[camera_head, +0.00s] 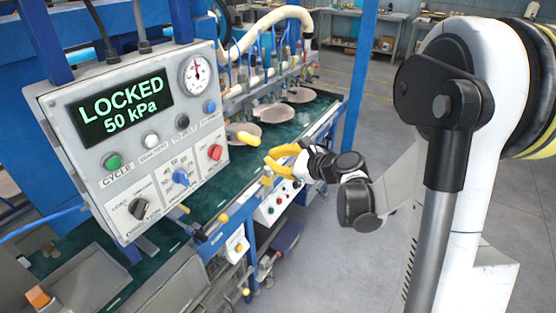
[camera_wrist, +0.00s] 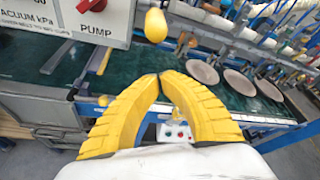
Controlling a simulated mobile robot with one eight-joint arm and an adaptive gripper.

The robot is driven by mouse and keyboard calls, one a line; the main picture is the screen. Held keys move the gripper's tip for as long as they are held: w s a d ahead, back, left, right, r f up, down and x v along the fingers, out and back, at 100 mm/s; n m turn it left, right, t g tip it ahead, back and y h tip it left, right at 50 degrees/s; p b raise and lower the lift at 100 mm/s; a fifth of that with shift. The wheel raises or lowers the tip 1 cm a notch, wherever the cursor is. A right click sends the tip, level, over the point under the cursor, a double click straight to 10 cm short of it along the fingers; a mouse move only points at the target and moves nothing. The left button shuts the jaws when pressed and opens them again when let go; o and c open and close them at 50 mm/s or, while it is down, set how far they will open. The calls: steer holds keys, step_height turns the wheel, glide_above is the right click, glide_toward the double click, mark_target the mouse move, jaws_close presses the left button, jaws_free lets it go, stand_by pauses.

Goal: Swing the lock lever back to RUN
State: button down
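A yellow knob (camera_head: 243,134) sticks out by the right edge of the grey control panel (camera_head: 70,160). It looks like the lock lever's handle, but no lever label is readable. It also shows in the wrist view, as a yellow knob (camera_wrist: 156,26) above my fingers. My gripper (camera_head: 268,163) is to the right of and below it in the head view, apart from it. The yellow fingers (camera_wrist: 158,75) meet at their tips with nothing visible between the tips. The panel display (camera_head: 124,105) reads LOCKED, 50 kPa. The lever's pivot and shaft are mostly hidden.
The panel carries a red PUMP switch (camera_head: 215,152), a blue knob (camera_head: 180,177), a black selector (camera_head: 138,208) and a gauge (camera_head: 197,75). Beyond is a green table (camera_head: 225,185) with round plates (camera_head: 273,114) and hoses. More yellow-tipped handles are below. Floor is open at right.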

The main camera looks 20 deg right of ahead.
mark_target(237, 136)
steer(key=w+a, duration=0.1)
steer(key=w+a+r, duration=0.2)
steer(key=shift+w+a+b, duration=0.25)
steer(key=shift+a+b, duration=0.1)
steer(key=shift+b, duration=0.05)
steer(key=shift+r, duration=0.1)
